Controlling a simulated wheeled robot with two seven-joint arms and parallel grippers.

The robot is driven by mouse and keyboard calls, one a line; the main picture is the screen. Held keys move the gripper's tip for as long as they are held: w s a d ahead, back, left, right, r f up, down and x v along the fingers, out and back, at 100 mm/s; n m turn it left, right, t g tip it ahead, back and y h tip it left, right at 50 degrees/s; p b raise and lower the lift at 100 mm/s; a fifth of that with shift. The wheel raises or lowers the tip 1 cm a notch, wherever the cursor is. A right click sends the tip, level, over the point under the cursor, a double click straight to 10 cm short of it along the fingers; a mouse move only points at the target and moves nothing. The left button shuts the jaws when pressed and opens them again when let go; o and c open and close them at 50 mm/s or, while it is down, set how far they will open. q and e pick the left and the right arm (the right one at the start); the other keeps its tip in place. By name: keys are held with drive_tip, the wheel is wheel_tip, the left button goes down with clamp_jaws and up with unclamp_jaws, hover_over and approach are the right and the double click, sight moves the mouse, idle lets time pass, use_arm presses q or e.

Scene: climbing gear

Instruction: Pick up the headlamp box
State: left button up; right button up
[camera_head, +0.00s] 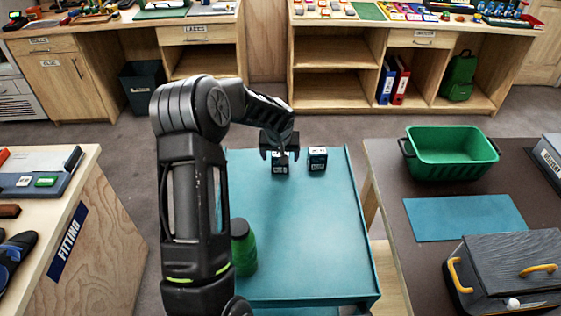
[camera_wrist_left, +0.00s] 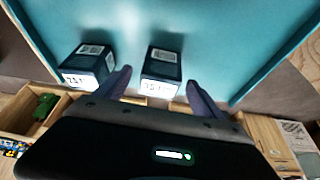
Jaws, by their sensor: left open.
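Two small dark boxes with white labels stand at the far end of the teal table (camera_head: 290,230). One box (camera_head: 280,168) is under my left gripper (camera_head: 279,152); the other box (camera_head: 317,159) stands a little to its right. I cannot tell from the labels which is the headlamp box. In the left wrist view my open gripper (camera_wrist_left: 160,79) has one finger on each side of the nearer box (camera_wrist_left: 163,68), with gaps visible. The other box (camera_wrist_left: 88,65) is outside the fingers, on the left. My right gripper is not in view.
A green bottle (camera_head: 243,248) stands on the table's left side, near my arm. A raised rim (camera_head: 360,225) edges the table. To the right are a green basket (camera_head: 452,155) and a dark case (camera_head: 510,265). The table's middle is clear.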

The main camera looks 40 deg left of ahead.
use_arm(q)
drive_tip(key=x, duration=0.3)
drive_tip(key=shift+w+a+f, duration=0.1)
drive_tip(key=shift+f, duration=0.2)
drive_tip(key=shift+c, duration=0.4)
drive_tip(key=c, duration=1.5)
drive_tip(key=shift+r, duration=0.1)
wheel_tip(320, 180, up, 10)
drive_tip(key=shift+f, duration=0.1)
